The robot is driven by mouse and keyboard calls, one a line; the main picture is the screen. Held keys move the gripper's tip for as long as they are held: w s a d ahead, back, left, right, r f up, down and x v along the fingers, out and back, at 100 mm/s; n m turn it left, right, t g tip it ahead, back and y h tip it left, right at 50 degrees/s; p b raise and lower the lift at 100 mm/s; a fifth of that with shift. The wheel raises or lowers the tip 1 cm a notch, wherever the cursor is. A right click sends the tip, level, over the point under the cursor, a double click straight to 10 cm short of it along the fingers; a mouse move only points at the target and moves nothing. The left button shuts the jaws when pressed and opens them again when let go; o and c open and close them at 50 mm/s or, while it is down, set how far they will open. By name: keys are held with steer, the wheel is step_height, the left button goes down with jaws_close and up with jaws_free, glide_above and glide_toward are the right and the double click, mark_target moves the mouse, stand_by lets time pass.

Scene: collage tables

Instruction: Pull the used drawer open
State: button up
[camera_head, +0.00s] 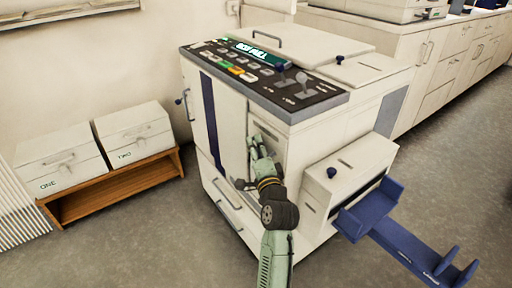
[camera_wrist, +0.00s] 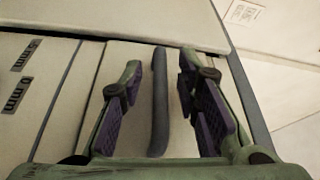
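My gripper (camera_head: 260,148) is at the front of the white copier-like machine (camera_head: 300,140), against a pale panel right of a dark blue stripe. In the wrist view my gripper (camera_wrist: 160,78) is open, one purple-padded finger on each side of a dark grey bar handle (camera_wrist: 159,105). The handle runs between the fingers on a pale drawer-like front (camera_wrist: 142,75); gaps show on both sides of it. No label reading "used" is legible. My arm hides part of the machine's front in the head view.
A lower drawer handle (camera_head: 228,195) is below left of my gripper. A side unit (camera_head: 335,178) with a blue tray (camera_head: 400,240) juts out at right. Boxes marked ONE (camera_head: 60,160) and TWO (camera_head: 135,132) stand on a wooden bench at left. Floor in front is clear.

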steer(key=shift+c, duration=0.6)
jaws_close()
